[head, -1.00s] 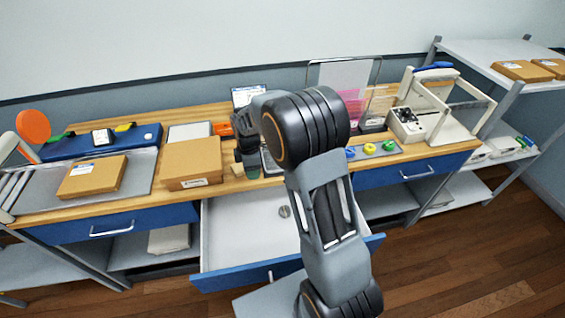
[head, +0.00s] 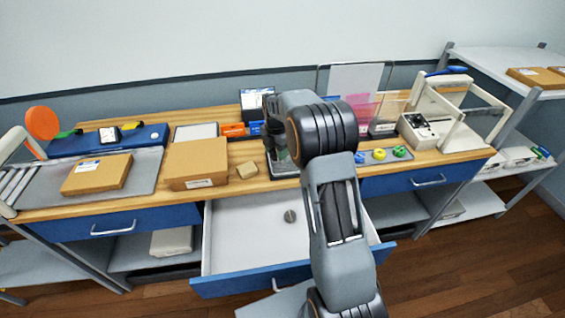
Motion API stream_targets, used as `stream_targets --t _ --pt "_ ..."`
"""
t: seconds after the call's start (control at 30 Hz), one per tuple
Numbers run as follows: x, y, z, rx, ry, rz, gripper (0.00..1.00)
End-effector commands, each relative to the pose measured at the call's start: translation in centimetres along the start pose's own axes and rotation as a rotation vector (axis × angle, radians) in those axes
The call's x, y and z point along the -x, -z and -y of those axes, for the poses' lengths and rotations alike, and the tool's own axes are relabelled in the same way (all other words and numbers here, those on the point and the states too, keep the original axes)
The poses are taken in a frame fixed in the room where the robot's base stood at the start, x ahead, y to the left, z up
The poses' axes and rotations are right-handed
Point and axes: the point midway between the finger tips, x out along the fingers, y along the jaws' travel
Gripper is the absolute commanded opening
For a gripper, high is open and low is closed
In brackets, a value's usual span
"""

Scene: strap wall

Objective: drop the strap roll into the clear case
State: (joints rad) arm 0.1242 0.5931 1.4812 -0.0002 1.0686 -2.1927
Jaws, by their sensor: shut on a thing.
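A low, see-through, dark-edged box, apparently the clear case (head: 284,173), stands on the worktop just under the gripper, partly hidden by my arm. I cannot tell whether the held thing is above its rim or inside. Blue (head: 360,157), yellow (head: 379,154) and green (head: 400,151) rolls sit on a grey tray to the right.
A drawer (head: 250,232) stands open below, with a small grey round thing (head: 290,216) inside. A cardboard box (head: 196,160) and a small tan block (head: 246,169) are left of the gripper. A clear upright panel (head: 355,80) and a white-framed machine (head: 440,110) stand to the right.

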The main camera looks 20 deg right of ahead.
Motion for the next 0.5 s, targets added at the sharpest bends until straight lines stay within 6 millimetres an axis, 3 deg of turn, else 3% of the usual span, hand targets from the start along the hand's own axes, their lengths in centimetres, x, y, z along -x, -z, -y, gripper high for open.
stream_targets --t 0.1,0.5 --pt "-1.9 -1.3 0.0 -0.001 -0.001 0.001 0.23" --pt "-3.6 -2.9 0.0 -0.001 -0.001 0.001 0.23"
